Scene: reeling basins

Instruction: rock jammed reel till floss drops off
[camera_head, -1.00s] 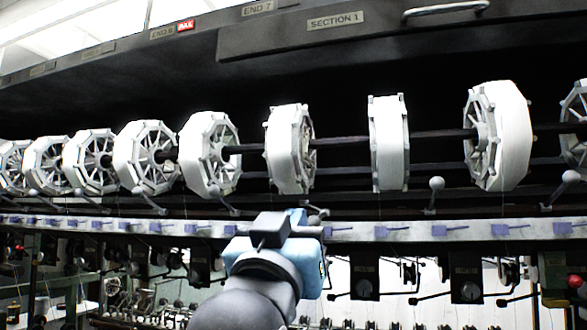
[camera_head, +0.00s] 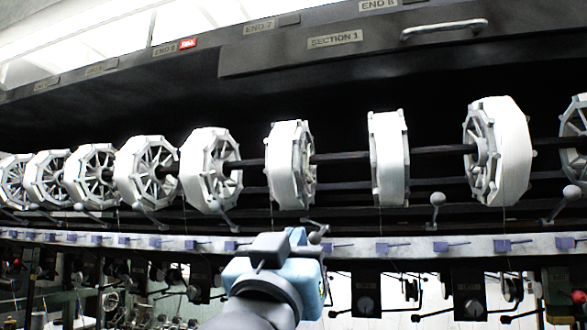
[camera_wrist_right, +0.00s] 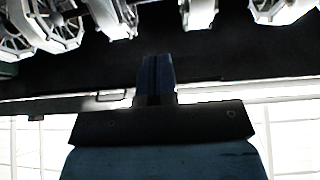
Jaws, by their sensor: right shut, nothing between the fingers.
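A row of white octagonal reels wound with pale floss sits on dark shafts across the head view. A reel (camera_head: 284,165) stands above my right gripper (camera_head: 301,240), with a narrower reel (camera_head: 387,160) to its right and an open-spoked reel (camera_head: 205,170) to its left. I cannot tell which reel is jammed. My left gripper is out of view.
A pale rail (camera_head: 400,246) with small blue guides runs below the reels. Another ball-ended lever (camera_head: 437,199) stands to the right. A dark hood with a "SECTION 1" label (camera_head: 334,39) overhangs the reels. A red knob (camera_head: 578,297) is at lower right.

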